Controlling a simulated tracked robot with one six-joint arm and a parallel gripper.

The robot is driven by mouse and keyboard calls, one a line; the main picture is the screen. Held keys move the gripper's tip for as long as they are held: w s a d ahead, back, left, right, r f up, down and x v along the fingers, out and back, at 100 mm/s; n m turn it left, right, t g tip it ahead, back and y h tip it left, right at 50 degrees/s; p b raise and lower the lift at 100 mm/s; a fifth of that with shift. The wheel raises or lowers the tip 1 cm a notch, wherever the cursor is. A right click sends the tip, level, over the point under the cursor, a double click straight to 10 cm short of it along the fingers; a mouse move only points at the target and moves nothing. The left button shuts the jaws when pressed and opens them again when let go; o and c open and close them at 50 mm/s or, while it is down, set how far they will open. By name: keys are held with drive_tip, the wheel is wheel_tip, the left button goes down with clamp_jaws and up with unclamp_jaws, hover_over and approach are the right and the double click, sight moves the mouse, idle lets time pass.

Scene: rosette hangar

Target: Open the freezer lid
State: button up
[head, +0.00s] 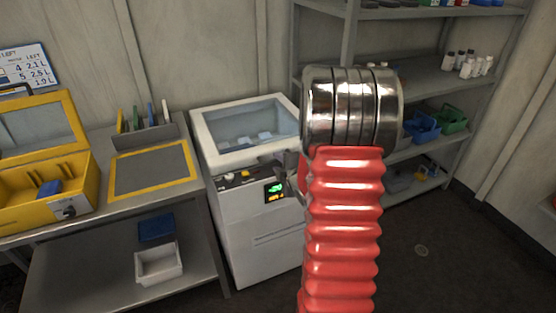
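The freezer (258,235) is a white cabinet in the middle of the head view, with a small lit display and buttons on its top front. Its lid (207,138) has a white frame around a glass pane, and pale items show through the glass. The lid appears to lie flat on the cabinet, closed. My gripper (287,166) shows only as dark grey parts at the lid's front right edge, mostly hidden behind my red arm. I cannot tell whether it touches the lid or whether its fingers are open. The freezer's right side is hidden by my arm.
A grey bench (110,215) stands left of the freezer with an open yellow case (80,185) and a yellow-edged mat (150,170). A white bin (158,264) sits on its lower shelf. A metal shelf rack (440,85) stands behind right. The floor at right is clear.

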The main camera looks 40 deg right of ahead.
drive_tip(key=s+d+f+n+t, duration=0.2)
drive_tip(key=s+d+f, duration=0.1)
drive_tip(key=f, duration=0.3)
drive_tip(key=shift+d, duration=0.75)
drive_tip(key=shift+w, duration=0.15)
drive_tip(key=x, duration=1.3)
drive_tip(key=shift+w+d, duration=0.1)
drive_tip(key=shift+w, duration=0.15)
drive_tip(key=shift+f, duration=0.1)
clamp_jaws()
